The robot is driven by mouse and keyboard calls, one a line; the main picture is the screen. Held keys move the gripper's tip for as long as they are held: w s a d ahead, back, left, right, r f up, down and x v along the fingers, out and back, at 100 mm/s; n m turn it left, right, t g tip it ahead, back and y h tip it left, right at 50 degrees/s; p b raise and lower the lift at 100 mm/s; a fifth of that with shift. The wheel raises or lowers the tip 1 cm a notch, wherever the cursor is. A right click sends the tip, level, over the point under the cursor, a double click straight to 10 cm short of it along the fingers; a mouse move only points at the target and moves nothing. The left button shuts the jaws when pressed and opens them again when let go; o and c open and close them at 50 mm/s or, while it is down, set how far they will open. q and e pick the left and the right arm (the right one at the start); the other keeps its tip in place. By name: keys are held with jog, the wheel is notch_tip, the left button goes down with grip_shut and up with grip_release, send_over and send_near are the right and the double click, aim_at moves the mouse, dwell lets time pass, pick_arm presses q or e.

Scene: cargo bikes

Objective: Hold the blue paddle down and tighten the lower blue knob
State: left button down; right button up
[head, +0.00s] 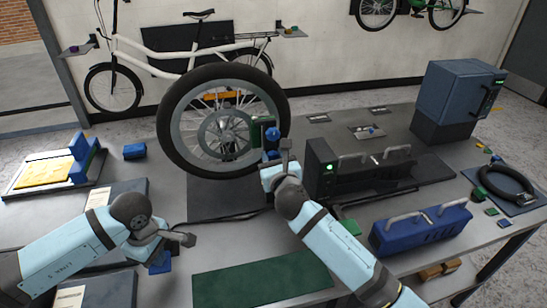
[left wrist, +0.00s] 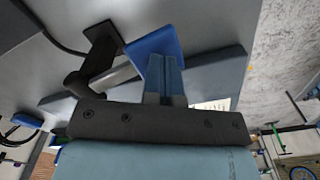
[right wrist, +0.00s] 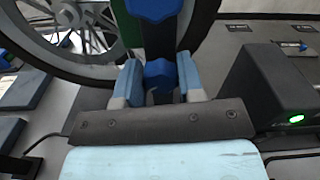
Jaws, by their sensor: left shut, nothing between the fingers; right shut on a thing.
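The blue paddle (head: 160,263) sits low by the table's front left. In the left wrist view the blue paddle (left wrist: 158,45) is beside a dark bracket. My left gripper (head: 160,249) is shut and empty, with its fingertips (left wrist: 165,62) over the paddle's edge; I cannot tell if they press on it. The lower blue knob (right wrist: 160,74) is between the fingers of my right gripper (right wrist: 159,82), which is shut on it. The upper blue knob (right wrist: 153,7) is just above. In the head view my right gripper (head: 274,164) partly hides the lower knob (head: 271,156).
A large spoked wheel (head: 181,142) stands upright left of the knobs. A black box with a green light (head: 320,168) is close on the right. A blue toolbox (head: 420,232) and a green mat (head: 262,283) lie in front.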

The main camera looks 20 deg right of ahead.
jog(key=shift+m, duration=0.3)
jog(key=m, duration=0.5)
jog(key=shift+d, duration=0.1)
jog(key=m, duration=0.5)
jog(key=shift+f+m, duration=0.1)
jog(key=shift+m, duration=0.3)
jog(key=m, duration=1.1)
jog(key=o, duration=0.9)
